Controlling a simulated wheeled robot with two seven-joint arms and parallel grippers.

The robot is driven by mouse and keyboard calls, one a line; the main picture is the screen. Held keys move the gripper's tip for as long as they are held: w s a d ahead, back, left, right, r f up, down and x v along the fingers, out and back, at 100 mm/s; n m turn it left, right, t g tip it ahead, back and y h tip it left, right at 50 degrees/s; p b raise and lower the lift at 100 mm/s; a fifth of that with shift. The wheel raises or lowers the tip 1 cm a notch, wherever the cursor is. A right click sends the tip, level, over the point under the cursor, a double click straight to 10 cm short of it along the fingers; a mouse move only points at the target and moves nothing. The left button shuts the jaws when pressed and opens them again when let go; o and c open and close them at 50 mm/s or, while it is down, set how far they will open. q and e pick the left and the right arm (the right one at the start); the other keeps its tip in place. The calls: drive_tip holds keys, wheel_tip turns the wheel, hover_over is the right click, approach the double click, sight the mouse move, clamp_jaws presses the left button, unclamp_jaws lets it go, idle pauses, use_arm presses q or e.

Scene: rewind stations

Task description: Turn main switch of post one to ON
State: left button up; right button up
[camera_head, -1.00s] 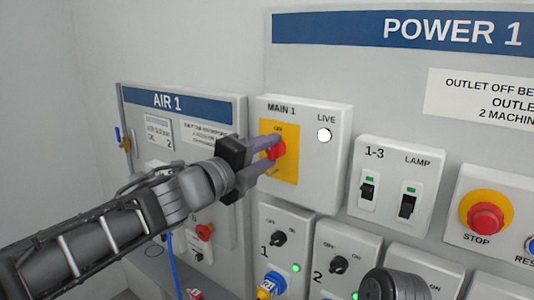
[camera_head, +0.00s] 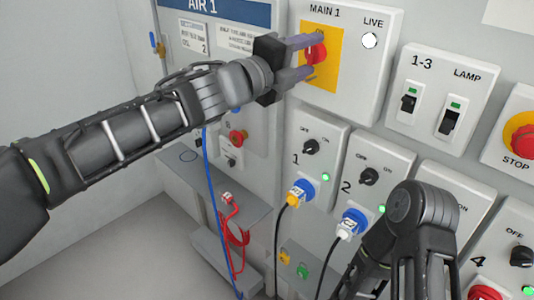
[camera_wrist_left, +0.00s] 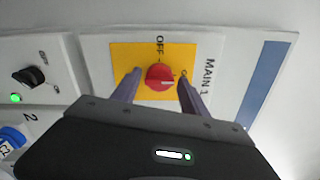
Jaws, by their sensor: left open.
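The main switch is a red knob (camera_head: 316,52) on a yellow plate (camera_head: 331,80), on the white MAIN 1 box (camera_head: 361,76). My left gripper (camera_head: 317,54) is open at the knob, one finger above and one below it. In the left wrist view the knob (camera_wrist_left: 160,76) sits between the two spread fingertips (camera_wrist_left: 158,78), with a visible gap on the left side. OFF and ON are printed by the knob; I cannot clearly read where its mark points. The LIVE lamp (camera_head: 369,40) looks white. My right gripper is out of view.
Right of the box are the 1-3 and LAMP switches (camera_head: 428,104) and a STOP button (camera_head: 524,142). Below are outlet boxes with rotary switches (camera_head: 310,146) and blue plugs (camera_head: 300,192). The AIR 1 board (camera_head: 228,12) is at left. My right arm shows at lower right.

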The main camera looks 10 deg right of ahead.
use_arm(q)
drive_tip(key=n+p, duration=0.1)
drive_tip(key=n, duration=0.4)
drive_tip(key=shift+f+n, duration=0.15)
drive_tip(key=shift+n, duration=0.25)
drive_tip(key=n, duration=0.3)
drive_tip(key=shift+d+n+p, duration=0.1)
drive_tip(key=shift+n+p, duration=0.2)
drive_tip(key=shift+s+d+n, duration=0.1)
drive_tip(key=shift+s+n, duration=0.05)
drive_tip(key=shift+n, duration=1.55)
drive_tip(key=n, duration=0.4)
drive_tip(key=shift+a+r+n, duration=0.2)
drive_tip(key=shift+a+n, duration=0.3)
drive_tip(key=shift+n, duration=0.1)
drive_tip(key=v, duration=0.8)
drive_tip(key=w+a+f+n+y, duration=0.1)
drive_tip(key=f+n, duration=0.1)
drive_tip(key=f, duration=0.9)
drive_tip(key=w+a+f+n+g+y+b, duration=0.1)
drive_tip(key=w+f+n+y, duration=0.1)
drive_tip(key=f, duration=0.9)
drive_tip(key=w+a+f+n+g+y+b, duration=0.1)
drive_tip(key=f+n, duration=0.1)
drive_tip(key=f, duration=1)
drive_tip(key=shift+w+a+y, duration=0.35)
drive_tip(key=shift+a+y, duration=0.05)
